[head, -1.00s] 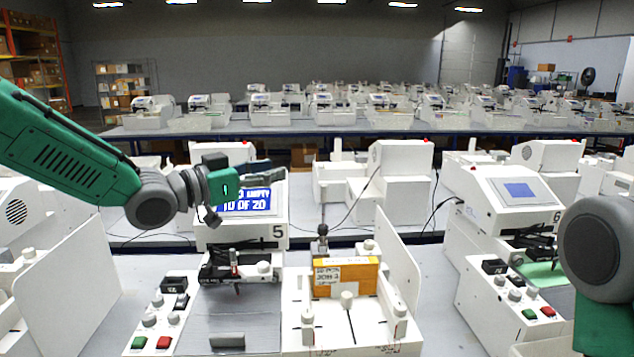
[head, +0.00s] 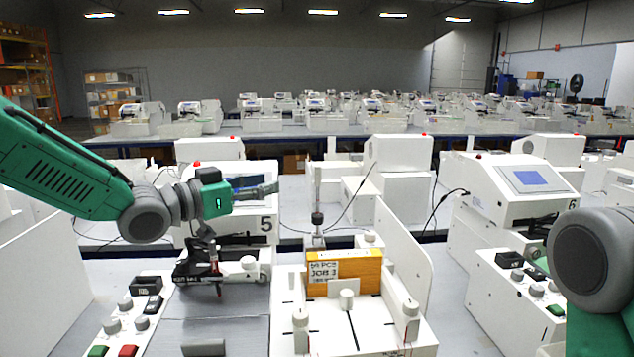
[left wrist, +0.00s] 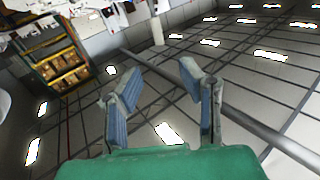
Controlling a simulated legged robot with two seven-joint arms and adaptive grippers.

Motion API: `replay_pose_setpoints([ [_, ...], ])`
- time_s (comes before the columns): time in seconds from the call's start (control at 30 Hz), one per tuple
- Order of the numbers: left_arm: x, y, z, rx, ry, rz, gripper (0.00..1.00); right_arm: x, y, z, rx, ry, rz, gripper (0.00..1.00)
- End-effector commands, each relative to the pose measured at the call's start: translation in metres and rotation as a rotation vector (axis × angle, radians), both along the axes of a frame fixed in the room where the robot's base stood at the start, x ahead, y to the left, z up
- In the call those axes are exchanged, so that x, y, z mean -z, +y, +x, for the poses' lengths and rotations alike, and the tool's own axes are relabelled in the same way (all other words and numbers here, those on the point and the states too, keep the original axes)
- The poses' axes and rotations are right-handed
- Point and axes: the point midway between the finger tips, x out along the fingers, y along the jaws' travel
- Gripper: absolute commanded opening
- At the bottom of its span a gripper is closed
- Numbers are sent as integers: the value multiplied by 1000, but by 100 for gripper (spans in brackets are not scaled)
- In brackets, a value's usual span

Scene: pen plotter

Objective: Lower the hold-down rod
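A thin upright rod (head: 317,190) with a black collar stands behind an orange block (head: 355,272) with a paper label; I take it for the hold-down rod. The block sits in a white fixture (head: 375,335) right of machine 5 (head: 245,238). My left gripper (head: 268,188) is in front of machine 5's screen and points right toward the rod, apart from it. In the left wrist view its two blue-grey fingers (left wrist: 155,85) are spread with nothing between them. My right gripper is out of view; only part of my right arm shows at the right edge.
A button panel (head: 130,318) and a pen carriage (head: 212,265) lie below my left gripper. A tall white side plate (head: 403,245) stands right of the block. Machine 6 (head: 520,190) is further right. A cable hangs behind the rod.

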Motion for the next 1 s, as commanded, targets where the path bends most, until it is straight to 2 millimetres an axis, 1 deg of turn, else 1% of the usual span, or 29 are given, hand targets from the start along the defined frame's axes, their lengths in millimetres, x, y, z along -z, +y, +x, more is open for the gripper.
replay_pose_setpoints([
  [0.17, -2, -16, 16, 1, -1, 1, 34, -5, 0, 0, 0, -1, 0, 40],
  [0.4, -1, -53, 53, 1, 0, 1, 34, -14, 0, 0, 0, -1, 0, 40],
  [0.6, -1, -79, 78, 1, -1, -1, 34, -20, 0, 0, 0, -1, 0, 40],
  [0.8, -2, -92, 92, 0, -1, 0, 34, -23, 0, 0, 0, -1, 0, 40],
  [1.0, -1, -95, 95, 0, -1, -1, 34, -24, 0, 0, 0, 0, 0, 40],
])
